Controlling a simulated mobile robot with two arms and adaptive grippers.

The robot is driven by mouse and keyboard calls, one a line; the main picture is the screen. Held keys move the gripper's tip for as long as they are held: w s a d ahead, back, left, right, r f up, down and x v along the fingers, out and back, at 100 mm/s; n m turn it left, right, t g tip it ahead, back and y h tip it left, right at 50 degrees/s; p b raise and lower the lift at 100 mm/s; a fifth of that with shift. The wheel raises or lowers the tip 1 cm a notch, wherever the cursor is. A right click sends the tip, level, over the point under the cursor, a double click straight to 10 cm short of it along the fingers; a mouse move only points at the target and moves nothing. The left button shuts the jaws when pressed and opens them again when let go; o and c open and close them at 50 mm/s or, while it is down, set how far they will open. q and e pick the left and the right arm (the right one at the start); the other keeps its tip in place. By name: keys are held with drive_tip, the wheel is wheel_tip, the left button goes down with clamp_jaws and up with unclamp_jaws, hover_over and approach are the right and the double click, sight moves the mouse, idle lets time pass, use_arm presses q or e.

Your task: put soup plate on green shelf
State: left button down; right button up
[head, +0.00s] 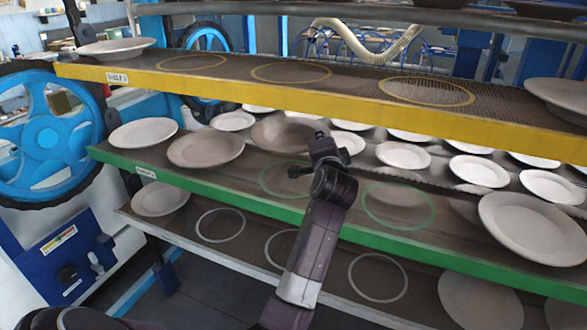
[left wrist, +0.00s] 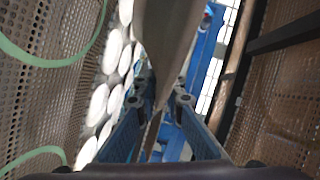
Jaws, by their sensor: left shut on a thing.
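A brownish soup plate (head: 280,131) is held above the back of the green shelf (head: 330,222), under the yellow shelf. My left gripper (head: 318,150) is shut on the plate's rim. In the left wrist view the plate (left wrist: 165,35) runs edge-on between the fingers of the left gripper (left wrist: 160,105). The green shelf has two empty green rings, one (head: 268,190) below the held plate and one (head: 368,212) to the right of my arm. Parts of green rings show at the left of the left wrist view (left wrist: 62,62). My right gripper is not in view.
Two plates (head: 143,133) (head: 205,149) stand left on the green shelf and a large plate (head: 535,228) right. The yellow shelf (head: 300,104) lies close above. A lower shelf (head: 255,265) has white rings. Many white plates (head: 478,170) lie behind.

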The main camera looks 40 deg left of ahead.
use_arm(q)
drive_tip(key=shift+w+f, duration=0.1)
drive_tip(key=shift+f, duration=0.1)
drive_tip(key=f, duration=0.3)
drive_tip(key=s+f+p, duration=0.1)
drive_tip(key=f, duration=0.1)
drive_tip(key=shift+d, duration=0.4)
wheel_tip(320, 180, down, 4)
drive_tip(key=shift+w+a+r+p, duration=0.1)
drive_tip(key=shift+w+r+p, duration=0.05)
drive_tip(key=shift+r+p, duration=0.15)
drive_tip(key=c, duration=2.3)
unclamp_jaws()
drive_tip(key=shift+f, duration=0.2)
drive_tip(key=shift+o, duration=1.3)
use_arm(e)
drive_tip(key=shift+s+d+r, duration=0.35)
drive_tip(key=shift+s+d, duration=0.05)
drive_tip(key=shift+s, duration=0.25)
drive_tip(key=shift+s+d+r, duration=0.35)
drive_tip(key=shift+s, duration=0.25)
